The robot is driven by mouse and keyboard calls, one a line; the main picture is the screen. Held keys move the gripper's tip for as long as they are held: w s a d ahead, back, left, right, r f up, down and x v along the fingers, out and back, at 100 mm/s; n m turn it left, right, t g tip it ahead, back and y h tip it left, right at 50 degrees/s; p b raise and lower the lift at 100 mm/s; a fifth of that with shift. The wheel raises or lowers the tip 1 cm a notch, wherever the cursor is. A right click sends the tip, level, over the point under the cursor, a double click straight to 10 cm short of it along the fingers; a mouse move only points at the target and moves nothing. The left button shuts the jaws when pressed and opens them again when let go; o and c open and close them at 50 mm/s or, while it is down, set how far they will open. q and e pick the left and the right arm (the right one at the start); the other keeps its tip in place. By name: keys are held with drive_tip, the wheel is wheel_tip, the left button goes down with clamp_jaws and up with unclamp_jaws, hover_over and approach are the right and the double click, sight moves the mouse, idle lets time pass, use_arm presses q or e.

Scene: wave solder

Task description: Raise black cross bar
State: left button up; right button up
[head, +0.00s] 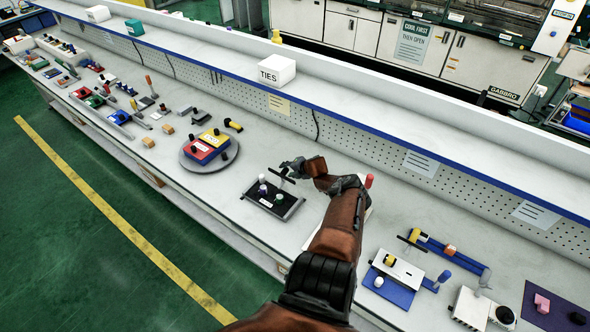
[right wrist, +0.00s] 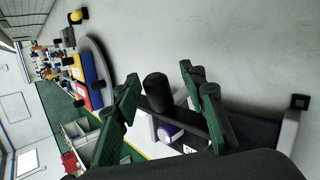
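A small fixture with a dark base (head: 287,211) stands on the bench, holding a purple-and-white piece and a green-topped piece. The black cross bar (head: 284,176) lies at its back edge, partly hidden by my right gripper (head: 292,167). In the right wrist view, the black cross bar (right wrist: 252,128) runs toward a pale post at the right, with an upright black knob (right wrist: 157,92) near its other end. My right gripper (right wrist: 163,100) is open, its green-grey fingers on either side of the knob with gaps visible. A purple piece (right wrist: 170,131) shows below the bar. My left gripper is not in view.
A round grey turntable with a red, yellow and blue box (head: 207,146) is left of the fixture. A blue-and-white fixture (head: 397,272) stands to the right. A shelf with a white TIES box (head: 277,70) runs behind. Bare bench lies in front.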

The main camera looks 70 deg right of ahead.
drive_tip(key=v, duration=1.1)
drive_tip(key=shift+w, duration=0.2)
drive_tip(key=shift+r, duration=0.1)
drive_tip(key=shift+r, duration=0.1)
